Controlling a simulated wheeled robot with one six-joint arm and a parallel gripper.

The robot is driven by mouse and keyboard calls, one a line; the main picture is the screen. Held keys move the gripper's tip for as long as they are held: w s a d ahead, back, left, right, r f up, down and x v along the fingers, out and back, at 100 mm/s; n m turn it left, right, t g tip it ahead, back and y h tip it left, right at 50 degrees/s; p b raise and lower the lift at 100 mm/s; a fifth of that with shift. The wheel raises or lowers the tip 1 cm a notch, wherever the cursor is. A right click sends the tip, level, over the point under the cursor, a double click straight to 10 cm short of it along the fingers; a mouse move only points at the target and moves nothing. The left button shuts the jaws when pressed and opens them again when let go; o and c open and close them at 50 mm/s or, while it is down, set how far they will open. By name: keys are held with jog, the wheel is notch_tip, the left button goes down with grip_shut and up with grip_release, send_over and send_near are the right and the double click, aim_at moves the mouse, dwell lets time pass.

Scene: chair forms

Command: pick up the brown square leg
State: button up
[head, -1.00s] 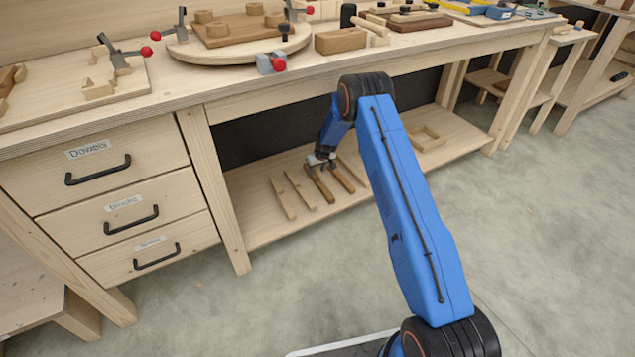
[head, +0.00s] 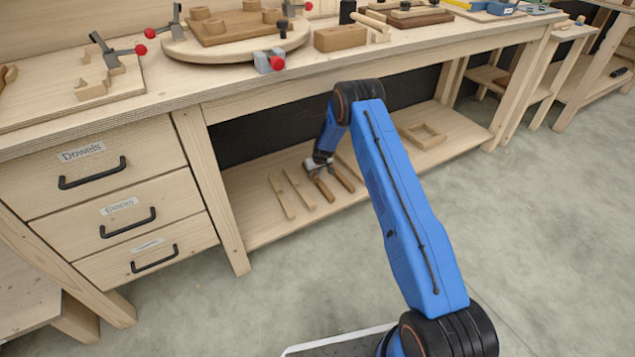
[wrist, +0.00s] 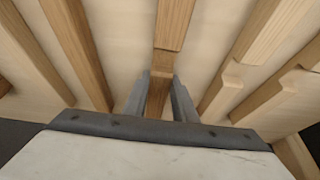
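Several long wooden legs lie side by side on the bench's lower shelf, two pale and at least two brown. My gripper (head: 318,164) is low over the far end of a brown leg (head: 323,188). In the wrist view my gripper (wrist: 161,82) has its two grey fingers on either side of a brown leg (wrist: 175,22), with a notched part of it between them. Little or no gap shows, so I cannot tell whether they press on it. Another brown leg (head: 343,179) lies just to the right in the head view. The leg's square shape is hard to confirm.
Two pale legs (head: 284,197) lie to the left. A wooden frame (head: 423,136) lies farther right on the shelf (head: 262,226). The benchtop (head: 215,83) overhangs, and a bench post (head: 212,190) and labelled drawers stand left. The floor in front is clear.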

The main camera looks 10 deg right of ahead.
grip_shut()
jog(key=shift+r, duration=0.1)
